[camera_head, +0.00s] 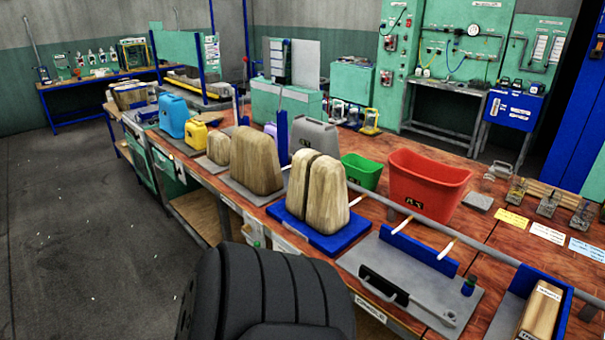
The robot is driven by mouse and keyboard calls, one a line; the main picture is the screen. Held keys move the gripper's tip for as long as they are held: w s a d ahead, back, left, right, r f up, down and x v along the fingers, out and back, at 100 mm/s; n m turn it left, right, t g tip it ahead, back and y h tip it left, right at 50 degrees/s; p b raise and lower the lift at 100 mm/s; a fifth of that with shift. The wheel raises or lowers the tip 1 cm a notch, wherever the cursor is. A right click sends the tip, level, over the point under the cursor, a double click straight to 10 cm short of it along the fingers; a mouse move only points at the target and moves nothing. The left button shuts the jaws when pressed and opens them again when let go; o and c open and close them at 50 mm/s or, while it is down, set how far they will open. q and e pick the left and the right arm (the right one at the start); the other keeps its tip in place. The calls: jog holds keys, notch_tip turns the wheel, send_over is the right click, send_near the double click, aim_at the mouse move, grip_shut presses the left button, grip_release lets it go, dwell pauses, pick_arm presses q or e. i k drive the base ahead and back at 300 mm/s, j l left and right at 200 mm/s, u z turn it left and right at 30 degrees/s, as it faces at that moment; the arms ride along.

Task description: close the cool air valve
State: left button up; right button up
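I cannot single out the cool air valve in the head view. A teal wall panel (466,27) at the back right carries pipes, small fittings and hoses, too small to tell apart. A narrower teal panel (398,62) to its left has red-marked controls. A further teal panel (545,55) with grey piping and labels hangs to the right. Neither my left nor my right gripper shows in this view.
A long wooden-topped bench (480,240) runs diagonally across the view, bearing wooden moulds (256,160), a red bin (424,182), a green bin (361,171) and a grey plate with a blue bar (418,250). Open dark floor (80,220) lies at left.

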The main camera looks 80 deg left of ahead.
aim_at(256, 244)
jog(key=u, duration=2.9)
